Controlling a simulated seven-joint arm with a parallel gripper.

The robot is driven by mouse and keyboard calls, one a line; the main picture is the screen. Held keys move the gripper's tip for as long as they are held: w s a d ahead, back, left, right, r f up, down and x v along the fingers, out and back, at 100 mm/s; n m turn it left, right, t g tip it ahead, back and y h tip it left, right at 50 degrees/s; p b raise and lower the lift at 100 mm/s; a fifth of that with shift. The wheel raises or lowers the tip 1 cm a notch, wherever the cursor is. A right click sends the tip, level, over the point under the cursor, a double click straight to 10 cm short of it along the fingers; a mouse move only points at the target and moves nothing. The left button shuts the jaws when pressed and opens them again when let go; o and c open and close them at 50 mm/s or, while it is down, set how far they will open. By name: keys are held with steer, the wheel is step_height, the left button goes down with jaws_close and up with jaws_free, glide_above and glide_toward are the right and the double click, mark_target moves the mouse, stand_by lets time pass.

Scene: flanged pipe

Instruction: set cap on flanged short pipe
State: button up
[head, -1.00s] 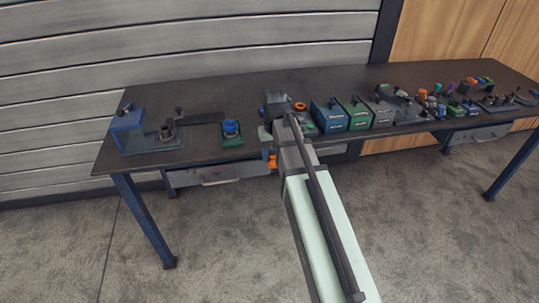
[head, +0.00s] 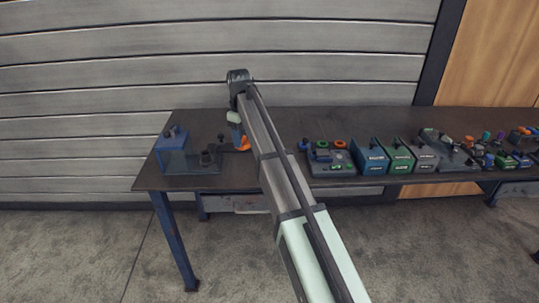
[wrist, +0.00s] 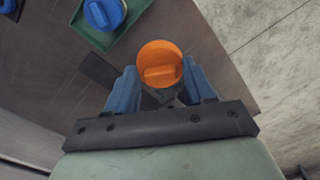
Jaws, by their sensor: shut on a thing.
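An orange round cap (wrist: 160,64) with a raised grip bar sits between the two blue fingers of my gripper (wrist: 160,84) in the wrist view. My gripper is shut on it. In the head view the orange cap (head: 243,144) shows beside my arm, over the left part of the bench. A dark short fitting (head: 208,157), which looks like the flanged pipe, stands on the plate at the bench's left end, left of my gripper. The cap is apart from it. The pipe's rim is too small to make out.
A blue block (head: 170,146) stands left of the dark fitting. A green tray (wrist: 105,42) with a blue cap (wrist: 104,12) lies close by in the wrist view; my arm hides it in the head view. Several boxes (head: 370,157) and parts line the bench to the right.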

steer(key=w+a+r+n, duration=0.2)
steer(key=a+r, duration=0.1)
steer(key=a, duration=0.3)
steer(key=w+a+r+n, duration=0.2)
steer(key=a+n, duration=0.1)
steer(key=a, duration=0.3)
steer(key=n, duration=0.1)
glide_above(205, 152)
steer(key=f, duration=0.6)
steer(key=shift+s+d, duration=0.2)
steer(key=shift+s, duration=0.05)
steer(key=shift+w+a+f+n, duration=0.15)
steer(key=shift+f+n, duration=0.15)
steer(key=shift+f, duration=0.4)
steer(key=shift+f, duration=0.2)
steer(key=shift+f, duration=1.3)
steer(key=shift+f, duration=0.75)
